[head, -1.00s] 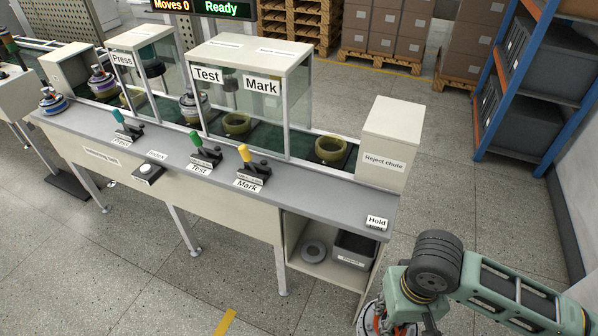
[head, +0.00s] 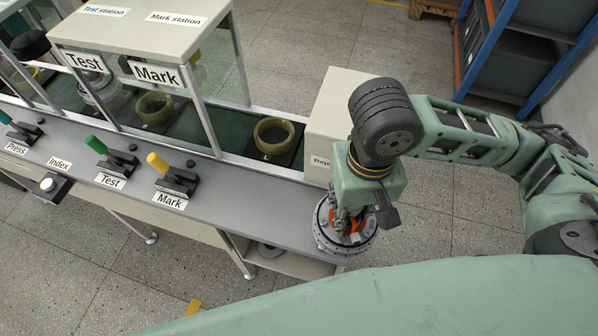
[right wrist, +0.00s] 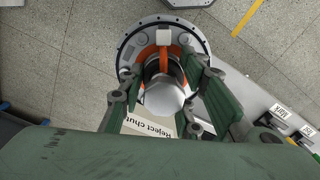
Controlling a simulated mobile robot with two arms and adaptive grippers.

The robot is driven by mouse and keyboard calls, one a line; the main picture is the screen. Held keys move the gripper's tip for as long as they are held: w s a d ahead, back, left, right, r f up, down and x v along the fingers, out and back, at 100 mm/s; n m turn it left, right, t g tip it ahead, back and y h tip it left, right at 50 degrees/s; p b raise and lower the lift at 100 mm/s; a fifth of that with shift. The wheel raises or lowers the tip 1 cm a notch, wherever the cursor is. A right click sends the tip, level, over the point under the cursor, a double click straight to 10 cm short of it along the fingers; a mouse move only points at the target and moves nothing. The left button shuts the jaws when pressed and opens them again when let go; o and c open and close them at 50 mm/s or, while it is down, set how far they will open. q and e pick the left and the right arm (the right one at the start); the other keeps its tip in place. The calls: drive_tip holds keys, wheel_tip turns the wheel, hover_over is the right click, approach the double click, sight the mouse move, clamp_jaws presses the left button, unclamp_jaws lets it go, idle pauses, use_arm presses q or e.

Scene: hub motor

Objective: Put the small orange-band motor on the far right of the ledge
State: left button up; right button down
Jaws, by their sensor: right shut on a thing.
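The motor in my right gripper is a round grey disc (head: 325,240) with an orange part on top. My right gripper (head: 347,217) is shut on its central shaft, pointing down. The motor is at the far right end of the grey ledge (head: 250,221); I cannot tell whether it touches the ledge or hangs just above it. In the right wrist view the fingers (right wrist: 163,95) close around the silver shaft, with the disc (right wrist: 196,38) beyond them. The Hold label is not visible in the head view. My left gripper is not in view.
The reject chute box (head: 330,105) stands right behind the motor. Yellow Mark lever (head: 158,163) and green Test lever (head: 96,145) stand on the ledge to the left. An olive ring nest (head: 273,134) sits behind the rail. The ledge between Mark lever and motor is clear.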

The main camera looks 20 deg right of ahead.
drive_tip(key=shift+a+r, duration=0.15)
drive_tip(key=shift+a, duration=0.1)
drive_tip(key=shift+w+a+f, duration=0.6)
drive_tip(key=shift+w+f, duration=0.1)
drive_tip(key=shift+w, duration=0.15)
drive_tip(key=w+a+f, duration=0.1)
drive_tip(key=w+f, duration=0.1)
drive_tip(key=f, duration=0.1)
drive_tip(key=w+a+f, duration=0.2)
drive_tip(key=w+f, duration=0.1)
drive_tip(key=w+a+f, duration=0.1)
drive_tip(key=w+f, duration=0.2)
drive_tip(key=shift+w+a+f+p, duration=0.15)
drive_tip(key=shift+f+p, duration=0.1)
drive_tip(key=shift+p, duration=0.05)
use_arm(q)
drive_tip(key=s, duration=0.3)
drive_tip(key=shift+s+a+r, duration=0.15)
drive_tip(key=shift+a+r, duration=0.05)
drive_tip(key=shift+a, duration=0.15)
use_arm(e)
drive_tip(key=c, duration=1.3)
unclamp_jaws()
drive_tip(key=shift+f, duration=0.15)
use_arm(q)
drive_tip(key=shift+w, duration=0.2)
